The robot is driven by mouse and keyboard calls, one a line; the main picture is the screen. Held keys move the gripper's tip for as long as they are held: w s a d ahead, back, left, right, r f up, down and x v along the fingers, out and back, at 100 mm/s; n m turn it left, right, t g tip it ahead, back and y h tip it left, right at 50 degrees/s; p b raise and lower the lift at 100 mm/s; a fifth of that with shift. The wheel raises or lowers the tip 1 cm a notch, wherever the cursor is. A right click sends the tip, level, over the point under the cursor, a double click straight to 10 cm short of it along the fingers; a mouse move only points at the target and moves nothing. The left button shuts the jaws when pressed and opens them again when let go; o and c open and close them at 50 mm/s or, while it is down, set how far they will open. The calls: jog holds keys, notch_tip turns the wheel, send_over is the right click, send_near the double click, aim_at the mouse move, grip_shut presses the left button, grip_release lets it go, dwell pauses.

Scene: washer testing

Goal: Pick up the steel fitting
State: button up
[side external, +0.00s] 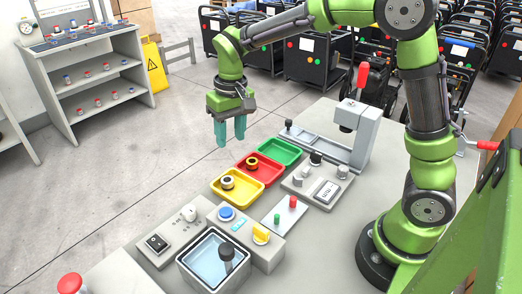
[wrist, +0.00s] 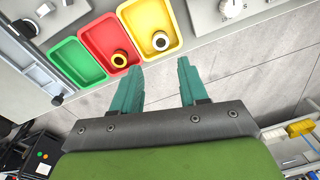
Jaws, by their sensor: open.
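The steel fitting, a pale silvery ring (wrist: 161,41), sits in the yellow tray (wrist: 168,16) in the wrist view. In the side view the fitting (side external: 227,183) lies near the far left end of the yellow tray (side external: 238,196). My gripper (side external: 230,143) is open and empty, pointing down, raised above the table's far edge and apart from the fitting. In the wrist view its two teal fingers (wrist: 158,68) stand apart, with the fitting beyond their tips.
A red tray (side external: 272,176) beside the yellow one holds a brass-coloured fitting (side external: 252,162). A green tray (side external: 287,150) follows. A grey press stand (side external: 365,135) rises behind. A water basin (side external: 200,262) and switch boxes stand in front.

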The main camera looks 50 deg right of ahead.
jog(key=w, duration=0.3)
send_near(227, 179)
jog(key=shift+g+h, duration=0.3)
jog(key=f, duration=0.3)
jog(key=a+f, duration=0.1)
jog(key=f, duration=0.4)
jog(key=shift+s+a+f, duration=0.15)
jog(key=shift+s+f, duration=0.05)
jog(key=shift+f, duration=0.2)
jog(key=c, duration=0.7)
